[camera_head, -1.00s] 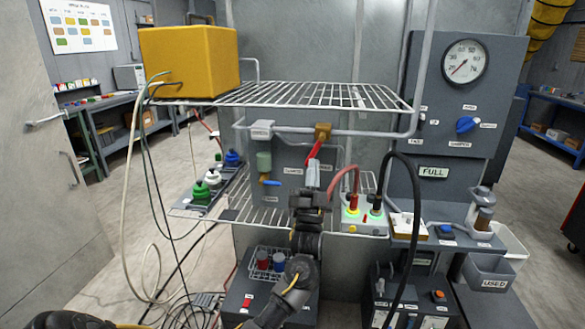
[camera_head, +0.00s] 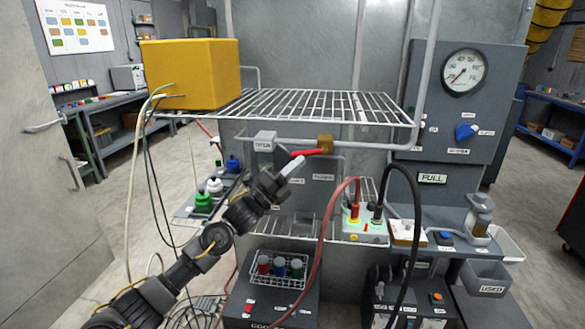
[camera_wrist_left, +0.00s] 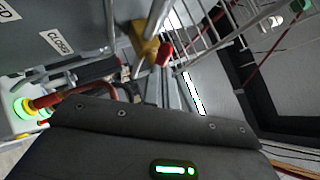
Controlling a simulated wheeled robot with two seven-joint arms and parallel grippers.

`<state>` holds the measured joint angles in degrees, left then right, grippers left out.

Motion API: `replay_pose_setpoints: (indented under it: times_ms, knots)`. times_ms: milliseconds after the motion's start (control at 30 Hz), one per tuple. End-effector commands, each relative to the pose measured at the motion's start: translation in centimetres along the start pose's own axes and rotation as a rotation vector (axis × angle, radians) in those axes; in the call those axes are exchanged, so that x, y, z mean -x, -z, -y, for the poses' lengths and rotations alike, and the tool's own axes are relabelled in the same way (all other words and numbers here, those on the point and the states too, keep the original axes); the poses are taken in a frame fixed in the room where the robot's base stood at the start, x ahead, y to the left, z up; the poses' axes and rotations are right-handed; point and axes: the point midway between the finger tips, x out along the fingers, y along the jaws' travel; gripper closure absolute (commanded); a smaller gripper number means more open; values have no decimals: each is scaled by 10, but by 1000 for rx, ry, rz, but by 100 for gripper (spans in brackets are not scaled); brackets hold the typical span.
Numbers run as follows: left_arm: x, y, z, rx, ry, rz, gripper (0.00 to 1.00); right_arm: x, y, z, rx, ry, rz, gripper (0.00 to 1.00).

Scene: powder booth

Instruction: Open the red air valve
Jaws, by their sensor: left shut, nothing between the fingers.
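The red air valve's handle (camera_head: 307,153) lies nearly level in the head view. It points left from its brass body (camera_head: 325,144) on the grey pipe under the wire shelf. My left gripper (camera_head: 293,167) is shut and empty, its pale fingertips just below and left of the handle. Whether they touch it I cannot tell. In the left wrist view the brass body (camera_wrist_left: 147,50) and the red handle (camera_wrist_left: 166,53) show end-on near the top. A label reading CLOSED (camera_wrist_left: 62,42) is to their left. My right gripper is out of view.
A wire shelf (camera_head: 300,105) with a yellow box (camera_head: 190,73) is above the valve. A red hose (camera_head: 325,235) and a black hose (camera_head: 418,215) loop up right of my arm. A rack of bottles (camera_head: 278,268) stands below.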

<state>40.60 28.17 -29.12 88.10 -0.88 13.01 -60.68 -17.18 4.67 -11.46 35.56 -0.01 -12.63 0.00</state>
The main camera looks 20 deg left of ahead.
Motion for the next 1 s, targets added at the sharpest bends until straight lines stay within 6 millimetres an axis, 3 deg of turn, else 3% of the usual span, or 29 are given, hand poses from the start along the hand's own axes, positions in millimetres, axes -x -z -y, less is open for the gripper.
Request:
replay_pose_setpoints:
  times_ms: [400, 1000]
  knots:
    - [-3, -8, 12, -38, -37, -33, 100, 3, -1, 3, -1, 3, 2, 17]
    - [-4, -9, 14, -37, -35, -32, 100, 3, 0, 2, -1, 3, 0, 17]
